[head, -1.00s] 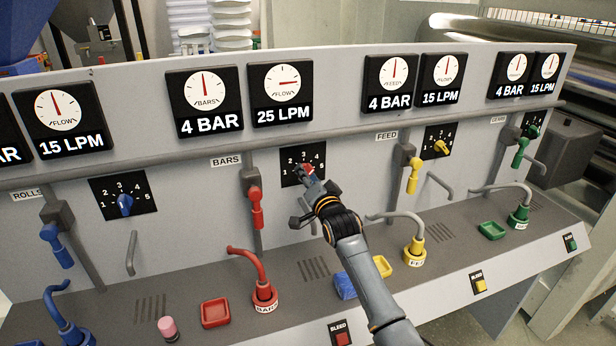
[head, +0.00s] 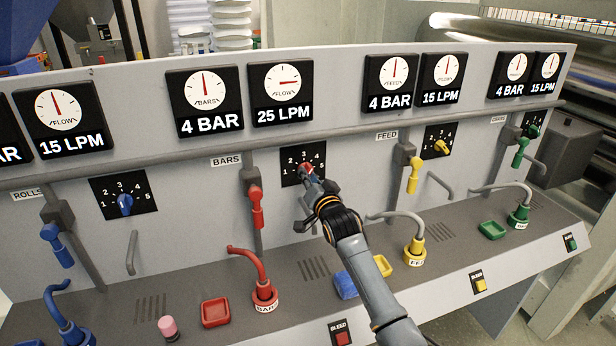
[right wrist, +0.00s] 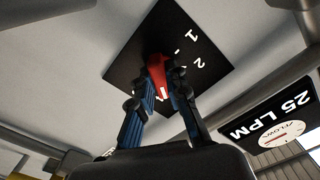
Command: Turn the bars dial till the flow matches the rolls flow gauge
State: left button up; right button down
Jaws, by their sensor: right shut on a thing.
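The red bars dial (head: 305,169) sits on a black plate numbered 1 to 5, under the bars gauges. My right gripper (head: 310,176) is shut on it; the right wrist view shows the red knob (right wrist: 166,72) between the two fingers (right wrist: 163,88). The fingers hide part of the knob, so its exact setting is unclear. The bars flow gauge (head: 281,92) reads 25 LPM. The rolls flow gauge (head: 64,117) reads 15 LPM. The bars pressure gauge (head: 204,101) reads 4 BAR. My left gripper is not in view.
A red lever (head: 256,205) hangs left of the dial, and a grey handle is partly behind my right arm. The blue rolls dial (head: 125,204) and yellow feed dial (head: 441,147) flank it. Hoses, trays and a blue block (head: 345,285) occupy the ledge below.

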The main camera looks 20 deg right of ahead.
jog(key=shift+d+n, duration=0.1)
jog(key=shift+n, duration=7.5)
jog(key=c, duration=1.3)
grip_release()
jog(key=s, duration=1.2)
jog(key=shift+d, duration=0.2)
